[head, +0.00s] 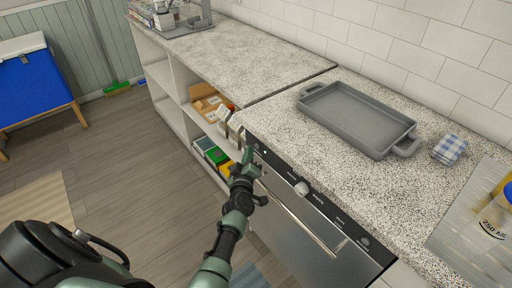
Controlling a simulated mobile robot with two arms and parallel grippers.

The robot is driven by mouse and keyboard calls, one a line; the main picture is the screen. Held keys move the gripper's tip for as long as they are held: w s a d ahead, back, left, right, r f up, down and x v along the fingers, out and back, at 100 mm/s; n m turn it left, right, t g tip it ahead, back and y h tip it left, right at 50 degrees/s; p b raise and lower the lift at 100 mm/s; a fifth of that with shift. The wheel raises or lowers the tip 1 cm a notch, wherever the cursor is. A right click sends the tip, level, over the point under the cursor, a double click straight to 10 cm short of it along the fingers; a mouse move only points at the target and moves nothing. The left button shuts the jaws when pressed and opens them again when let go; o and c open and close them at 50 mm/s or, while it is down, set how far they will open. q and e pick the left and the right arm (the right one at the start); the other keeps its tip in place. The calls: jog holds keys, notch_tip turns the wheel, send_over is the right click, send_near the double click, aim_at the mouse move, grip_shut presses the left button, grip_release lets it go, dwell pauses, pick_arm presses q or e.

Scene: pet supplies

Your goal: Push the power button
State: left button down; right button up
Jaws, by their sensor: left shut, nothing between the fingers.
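A built-in appliance with a steel door (290,228) and a black control panel (328,211) stands under the speckled counter. A round silver knob (301,188) sits on the panel. A small bright spot (265,152) shows at the panel's left end, and a small round control (365,241) near its right end. I cannot tell which one is the power button. My left gripper (247,157) is shut and empty, with its tips at the panel's left end. I cannot tell whether they touch it. My right gripper is not in view.
A long handle (300,222) sticks out below the panel. Open shelves (187,92) with boxes stand to the left. The wooden floor (135,175) is mostly clear.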

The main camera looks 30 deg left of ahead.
pick_arm(q)
jog(key=s, duration=0.1)
jog(key=s+a+p, duration=0.1)
jog(key=s, duration=0.1)
jog(key=s+a, duration=0.1)
jog(key=s, duration=0.1)
jog(key=shift+s+a, duration=0.15)
jog(key=shift+s, duration=0.1)
dwell(2.4)
